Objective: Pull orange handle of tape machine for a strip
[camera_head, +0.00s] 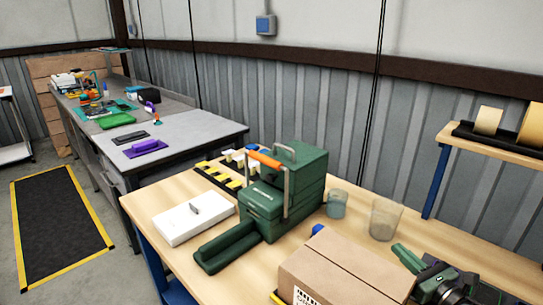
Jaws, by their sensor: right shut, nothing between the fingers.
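The green tape machine (301,172) stands on the wooden table, with a low green tray (224,249) reaching out at its front left. Its orange handle (264,159) is a bar on a grey metal lever, raised near the machine's top. No strip of tape is visible at the machine. My right gripper (406,256) is at the lower right, beside the cardboard carton, well apart from the handle. Its green fingers are shut and empty. My left gripper is not in view.
A cardboard carton (343,272) sits in front of the machine. Two clear cups (385,219) stand to the right of it, and a white box (193,218) lies to its left. A shelf (490,149) with tape rolls is at the right.

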